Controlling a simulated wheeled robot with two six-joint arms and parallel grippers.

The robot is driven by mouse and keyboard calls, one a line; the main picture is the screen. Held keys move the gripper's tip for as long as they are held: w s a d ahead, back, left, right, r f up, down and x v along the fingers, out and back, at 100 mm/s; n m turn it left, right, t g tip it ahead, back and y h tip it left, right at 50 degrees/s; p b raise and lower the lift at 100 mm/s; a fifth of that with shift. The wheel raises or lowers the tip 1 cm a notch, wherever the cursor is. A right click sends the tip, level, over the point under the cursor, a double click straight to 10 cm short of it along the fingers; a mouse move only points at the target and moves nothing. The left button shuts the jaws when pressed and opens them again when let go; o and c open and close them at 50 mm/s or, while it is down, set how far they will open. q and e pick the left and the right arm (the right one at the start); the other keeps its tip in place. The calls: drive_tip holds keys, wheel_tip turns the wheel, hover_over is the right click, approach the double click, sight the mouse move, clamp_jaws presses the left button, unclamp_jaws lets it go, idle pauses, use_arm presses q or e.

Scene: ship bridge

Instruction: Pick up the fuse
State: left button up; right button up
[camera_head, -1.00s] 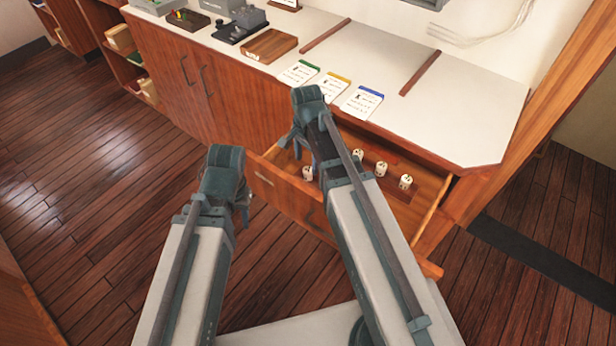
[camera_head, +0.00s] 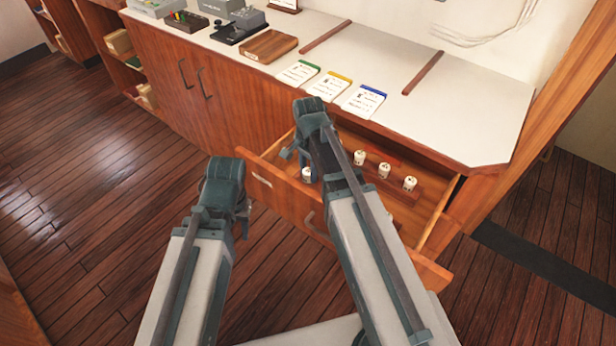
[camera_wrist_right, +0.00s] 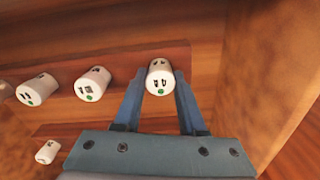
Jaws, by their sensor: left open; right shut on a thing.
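My right gripper (camera_wrist_right: 160,98) is shut on a white fuse (camera_wrist_right: 160,77) with dark markings and a green dot. The fuse sits between the two fingers at the end of a row on a wooden strip in the open drawer (camera_head: 276,187). I cannot tell whether it is lifted clear of the strip. Other fuses in the row show in the head view (camera_head: 384,170) and the right wrist view (camera_wrist_right: 93,83). A lone fuse (camera_head: 307,174) stands nearer the drawer front. My left gripper (camera_head: 240,212) is open and empty, left of the drawer.
The drawer's side wall (camera_wrist_right: 265,75) rises close to the right of the right gripper. The white counter (camera_head: 450,120) overhangs the drawer and holds several coloured cards (camera_head: 330,86), a wooden tray (camera_head: 272,46) and a black device (camera_head: 238,28). The floor at left is clear.

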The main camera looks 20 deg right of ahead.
sight(308, 171)
clamp_jaws()
drive_tip(key=shift+r, duration=0.1)
wheel_tip(308, 171, up, 10)
drive_tip(key=p, duration=1)
